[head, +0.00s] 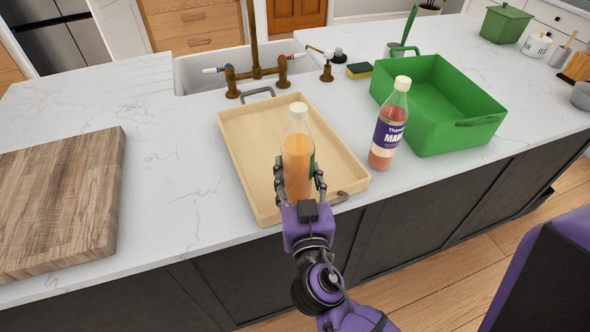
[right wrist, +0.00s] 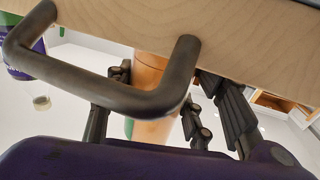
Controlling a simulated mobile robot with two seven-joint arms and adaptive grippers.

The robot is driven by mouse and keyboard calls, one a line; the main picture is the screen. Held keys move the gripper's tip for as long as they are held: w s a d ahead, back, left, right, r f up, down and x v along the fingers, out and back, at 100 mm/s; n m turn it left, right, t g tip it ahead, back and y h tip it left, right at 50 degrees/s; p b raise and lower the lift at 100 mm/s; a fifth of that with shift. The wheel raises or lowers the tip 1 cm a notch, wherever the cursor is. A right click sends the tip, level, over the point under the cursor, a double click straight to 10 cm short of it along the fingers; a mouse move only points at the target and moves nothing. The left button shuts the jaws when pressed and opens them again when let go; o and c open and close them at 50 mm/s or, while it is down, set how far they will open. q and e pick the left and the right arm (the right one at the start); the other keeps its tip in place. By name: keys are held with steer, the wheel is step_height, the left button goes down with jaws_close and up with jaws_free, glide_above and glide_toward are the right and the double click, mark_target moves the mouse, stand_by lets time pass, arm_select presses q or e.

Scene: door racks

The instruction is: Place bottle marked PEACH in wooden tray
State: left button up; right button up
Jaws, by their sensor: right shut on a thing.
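The wooden tray (head: 258,203) is a light, shallow tray with metal handles on the counter. My right gripper (head: 300,184) is shut around a clear bottle with orange contents and a white cap (head: 298,150). The bottle is upright over the near part of the tray. Only a green edge of its label shows, so I cannot read it. In the right wrist view, the fingers flank the orange bottle (right wrist: 150,75), with the tray wall (right wrist: 130,20) and its dark handle in front. The wall hides the bottle's base; I cannot tell if it touches the tray floor. My left gripper is out of view.
A bottle with a purple label reading "MAN" (head: 388,130) stands just right of the tray. A green bin (head: 440,130) is behind it to the right. A wooden board (head: 60,200) lies at left. The sink and brass taps (head: 255,75) are behind the tray.

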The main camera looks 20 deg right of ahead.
steer(key=o, duration=1.3)
steer(key=shift+w+f, duration=0.1)
steer(key=o, duration=0.4)
